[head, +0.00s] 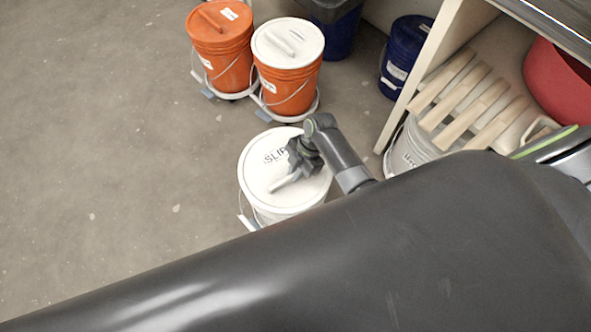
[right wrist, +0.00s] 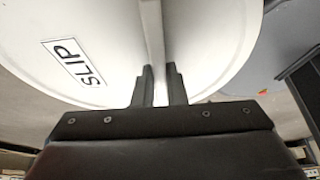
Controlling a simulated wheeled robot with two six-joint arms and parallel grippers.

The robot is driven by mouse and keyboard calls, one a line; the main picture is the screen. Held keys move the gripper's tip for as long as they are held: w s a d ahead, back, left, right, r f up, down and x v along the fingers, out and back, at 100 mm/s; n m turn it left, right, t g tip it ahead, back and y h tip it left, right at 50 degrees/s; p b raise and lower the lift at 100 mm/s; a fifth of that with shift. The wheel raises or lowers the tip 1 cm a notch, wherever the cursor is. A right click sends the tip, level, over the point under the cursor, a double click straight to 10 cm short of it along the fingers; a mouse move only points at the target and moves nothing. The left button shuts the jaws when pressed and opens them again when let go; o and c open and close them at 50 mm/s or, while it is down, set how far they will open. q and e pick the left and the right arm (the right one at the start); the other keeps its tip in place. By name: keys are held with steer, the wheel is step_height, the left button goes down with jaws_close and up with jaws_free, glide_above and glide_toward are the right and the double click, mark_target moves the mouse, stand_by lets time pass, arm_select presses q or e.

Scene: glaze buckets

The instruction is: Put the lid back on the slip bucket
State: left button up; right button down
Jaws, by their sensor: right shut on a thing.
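The white lid (head: 258,178) marked "SLIP" is at the top of the white slip bucket (head: 264,217) on the floor. It looks about level and centred, but I cannot tell whether its rim is fully seated. My right gripper (head: 291,173) reaches over it from the right and is shut on the bar handle (head: 283,184) of the lid. In the right wrist view, the fingers (right wrist: 161,88) stand on both sides of the handle (right wrist: 153,35), with the lid (right wrist: 105,35) filling the background. My arm hides the bucket's lower part. My left gripper is out of view.
Two orange buckets stand behind, one with an orange lid (head: 208,19) and one with a white lid (head: 276,50). Blue buckets (head: 402,62) stand farther back. At right are a shelf unit (head: 432,62), wooden slats (head: 470,112) and another pale bucket (head: 408,152). The floor at left is clear.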

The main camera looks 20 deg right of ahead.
steer(key=c, duration=0.9)
jaws_free()
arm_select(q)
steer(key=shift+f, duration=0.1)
arm_select(e)
step_height(320, 180, up, 3)
steer(key=p, duration=0.3)
steer(key=shift+f, duration=0.15)
steer(key=shift+r+p, duration=2.2)
steer(key=shift+p, duration=0.15)
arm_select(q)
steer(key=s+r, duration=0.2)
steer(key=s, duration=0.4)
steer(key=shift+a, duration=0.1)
